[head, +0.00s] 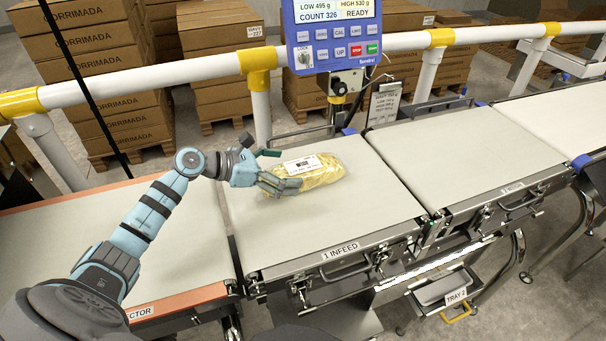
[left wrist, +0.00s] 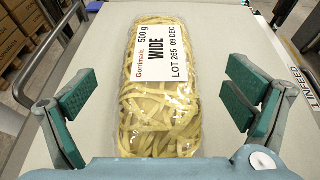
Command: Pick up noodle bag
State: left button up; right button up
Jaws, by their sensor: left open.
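The noodle bag (head: 322,173) is a clear pack of yellow wide noodles with a white label, lying flat on the infeed belt (head: 350,218). In the left wrist view the noodle bag (left wrist: 160,110) lies lengthwise between my fingers, its label reading "WIDE", 500 g. My left gripper (head: 281,170) is at the bag's left end in the head view. In the left wrist view my left gripper (left wrist: 156,115) is open, with green pads standing apart from both sides of the bag. My right gripper is not in view.
A white guard rail with yellow joints (head: 258,66) runs behind the belts. A blue control panel (head: 334,35) hangs above it. The weighing belt (head: 465,155) lies to the right, bare. A tray labelled "TRAY 2" (head: 456,296) sits below. Stacked cartons stand behind.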

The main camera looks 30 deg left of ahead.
aim_at(298, 171)
pick_arm(q)
jog(key=x, duration=0.4)
jog(key=shift+a+f, duration=0.1)
jog(key=shift+f, duration=0.15)
jog(key=shift+s, duration=0.25)
jog(key=c, duration=1.6)
jog(key=shift+r, duration=0.1)
jog(key=shift+c, duration=0.6)
jog(key=shift+r, duration=0.1)
